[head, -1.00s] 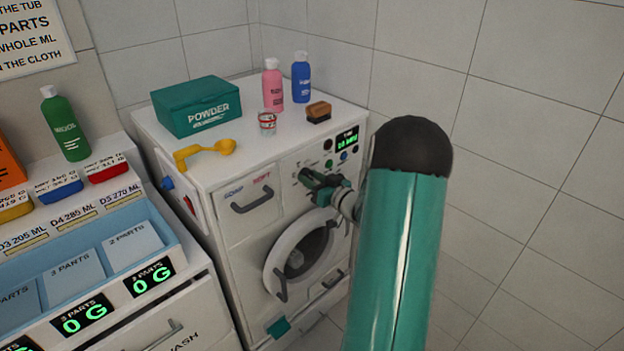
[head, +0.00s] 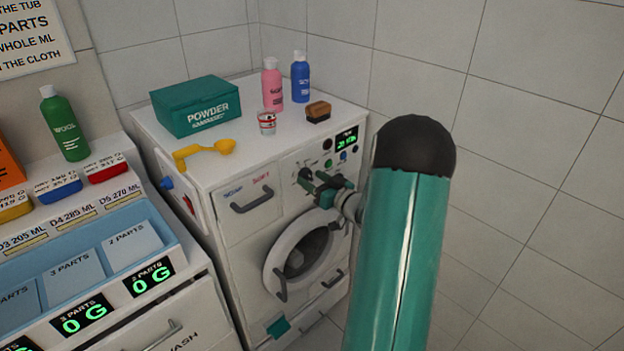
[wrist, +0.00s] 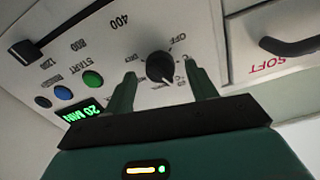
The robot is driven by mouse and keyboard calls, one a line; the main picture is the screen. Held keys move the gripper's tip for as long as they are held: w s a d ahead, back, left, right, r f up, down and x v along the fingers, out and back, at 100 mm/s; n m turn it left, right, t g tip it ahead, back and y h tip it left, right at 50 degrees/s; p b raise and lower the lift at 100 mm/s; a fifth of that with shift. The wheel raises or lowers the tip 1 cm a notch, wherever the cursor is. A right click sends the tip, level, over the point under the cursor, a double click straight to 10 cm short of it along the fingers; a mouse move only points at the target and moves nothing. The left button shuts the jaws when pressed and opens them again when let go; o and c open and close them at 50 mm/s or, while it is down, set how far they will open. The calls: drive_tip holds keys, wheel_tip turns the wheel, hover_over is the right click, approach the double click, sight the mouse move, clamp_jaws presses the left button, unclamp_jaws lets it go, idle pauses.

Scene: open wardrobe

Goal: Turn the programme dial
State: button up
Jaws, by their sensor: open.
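The programme dial (wrist: 160,67) is a round black knob with a pale pointer line on the washer's white front panel. Printed marks ring it in the wrist view, one reading OFF. My gripper (wrist: 158,78) is open, with one green finger on each side of the dial; I cannot tell if either finger touches it. In the head view my gripper (head: 316,182) is at the washer's upper front and largely hides the dial. The green display (wrist: 82,112) reads 20 MIN in the wrist view.
Green (wrist: 93,80) and blue (wrist: 62,93) buttons and a black slider (wrist: 25,50) lie near the dial. The SOFT drawer handle (wrist: 290,46) is close by.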

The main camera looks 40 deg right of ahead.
drive_tip(key=s, duration=1.2)
drive_tip(key=shift+s+d, duration=0.2)
drive_tip(key=shift+s, duration=0.15)
drive_tip(key=w+a+r+g+h, duration=0.6)
drive_tip(key=w+a+r, duration=0.2)
drive_tip(key=a+r, duration=0.4)
drive_tip(key=s+a+g+y, duration=0.2)
drive_tip(key=s+a+g, duration=0.1)
drive_tip(key=s+a, duration=0.6)
drive_tip(key=s+a+r+n+g+y, duration=0.1)
drive_tip(key=s+a+g+y, duration=0.2)
drive_tip(key=s+a, duration=0.6)
drive_tip(key=a, duration=0.7)
drive_tip(key=shift+s+n, duration=0.3)
drive_tip(key=shift+s, duration=0.1)
